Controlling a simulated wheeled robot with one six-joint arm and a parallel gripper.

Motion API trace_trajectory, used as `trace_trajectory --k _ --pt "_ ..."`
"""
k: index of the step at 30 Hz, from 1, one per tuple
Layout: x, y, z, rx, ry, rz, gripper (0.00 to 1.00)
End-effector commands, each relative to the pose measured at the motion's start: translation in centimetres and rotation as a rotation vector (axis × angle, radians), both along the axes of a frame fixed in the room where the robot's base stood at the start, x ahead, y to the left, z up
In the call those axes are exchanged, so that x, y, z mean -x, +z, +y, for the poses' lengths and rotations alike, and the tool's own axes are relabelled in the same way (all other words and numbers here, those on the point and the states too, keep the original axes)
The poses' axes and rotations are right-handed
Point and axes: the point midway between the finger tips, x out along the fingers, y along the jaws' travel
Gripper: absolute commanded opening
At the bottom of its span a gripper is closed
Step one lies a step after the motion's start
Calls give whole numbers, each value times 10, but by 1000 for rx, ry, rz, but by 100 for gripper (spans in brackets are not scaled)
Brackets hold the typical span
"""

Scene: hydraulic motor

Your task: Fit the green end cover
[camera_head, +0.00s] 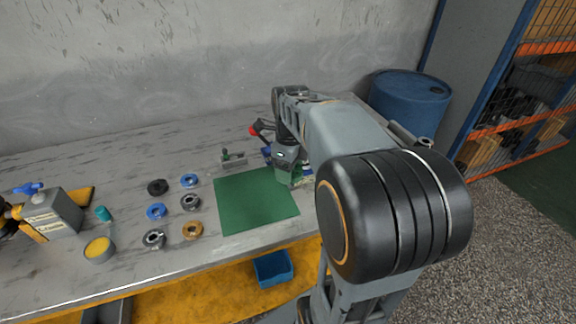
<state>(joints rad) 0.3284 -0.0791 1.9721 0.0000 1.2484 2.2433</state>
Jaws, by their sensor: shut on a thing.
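My gripper (286,164) points down at the right back edge of the green mat (255,199). It is shut on a green part, which I take to be the green end cover (284,175). Only a little of the cover shows below the jaws, and its fit to anything beneath cannot be told. Blue and light-coloured parts (303,178) show close to the right of the jaws, partly hidden by my arm. The motor body cannot be made out clearly.
Several blue, black, grey and brown rings (157,211) lie left of the mat. A small grey fixture (233,161) and a red-ended part (254,130) stand behind it. A grey box (52,215) and a yellow-topped tin (99,249) are at left. The mat is bare.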

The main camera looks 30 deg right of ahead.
Motion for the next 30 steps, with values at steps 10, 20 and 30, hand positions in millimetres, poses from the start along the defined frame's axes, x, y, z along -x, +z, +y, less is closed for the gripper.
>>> trace_trajectory --k 10,20,30 --pt "0 3 0 0 0 -1 35" --pt "0 15 0 0 0 -1 35" --pt "-1 16 0 0 0 -1 35"
